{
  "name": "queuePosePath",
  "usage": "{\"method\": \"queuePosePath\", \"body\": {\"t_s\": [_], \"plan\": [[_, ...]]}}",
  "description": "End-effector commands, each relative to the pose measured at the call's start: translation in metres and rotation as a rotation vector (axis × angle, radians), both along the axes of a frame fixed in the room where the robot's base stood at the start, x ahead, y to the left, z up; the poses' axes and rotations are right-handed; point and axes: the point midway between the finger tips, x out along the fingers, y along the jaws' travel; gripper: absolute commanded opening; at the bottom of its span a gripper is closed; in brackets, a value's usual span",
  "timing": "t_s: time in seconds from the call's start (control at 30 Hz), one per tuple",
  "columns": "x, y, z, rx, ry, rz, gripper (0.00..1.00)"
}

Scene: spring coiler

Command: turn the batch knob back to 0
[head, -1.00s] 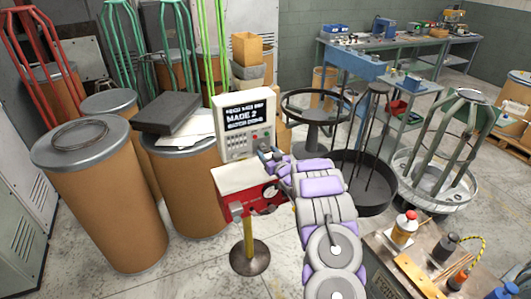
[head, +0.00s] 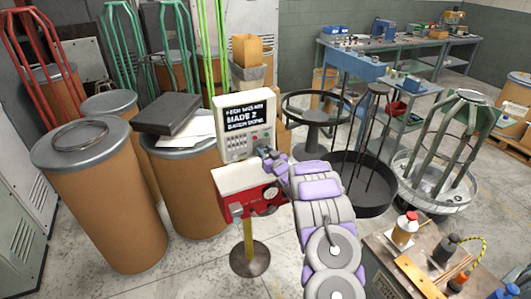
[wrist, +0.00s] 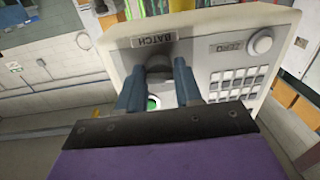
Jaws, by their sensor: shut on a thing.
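The control box (head: 246,130) stands on the red and white unit, with a screen reading "MADE 2" and other text too blurred to read surely. In the wrist view its panel appears upside down, with the BATCH label (wrist: 152,40) above the batch knob (wrist: 160,62). The knob is dark and mostly hidden between my fingers. My gripper (wrist: 160,82) is shut on the knob. In the head view my gripper (head: 268,153) is at the panel's lower right. The knob's pointer and scale are hidden.
A ZERO label (wrist: 208,45) sits beside a round white button (wrist: 260,41), above a keypad (wrist: 235,82). A green button (wrist: 153,103) shows between my fingers. The red unit (head: 250,199) with a gauge is just below my arm. Fibre drums (head: 185,195) stand to the left.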

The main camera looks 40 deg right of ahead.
Motion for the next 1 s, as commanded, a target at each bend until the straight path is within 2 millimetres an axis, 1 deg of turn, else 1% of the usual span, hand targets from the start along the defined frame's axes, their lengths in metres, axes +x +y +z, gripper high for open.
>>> {"method": "queuePosePath", "body": {"t_s": [0.03,0.13,0.17,0.27,0.53,0.83,0.87,1.0], "plan": [[-0.0004,-0.0012,0.0005,0.000,-0.001,-0.002,0.15],[-0.0006,-0.0016,0.0005,0.001,-0.001,-0.002,0.05],[-0.0007,-0.0017,0.0005,0.001,-0.001,-0.002,0.04],[-0.0005,-0.0017,0.0004,-0.017,0.003,-0.002,0.04],[-0.0007,-0.0024,0.0002,-0.162,0.038,-0.003,0.04],[-0.0011,-0.0031,0.0003,-0.171,0.041,-0.004,0.04],[-0.0011,-0.0032,0.0003,-0.171,0.041,-0.004,0.37],[-0.0009,-0.0029,0.0002,-0.171,0.041,-0.003,0.51]]}}
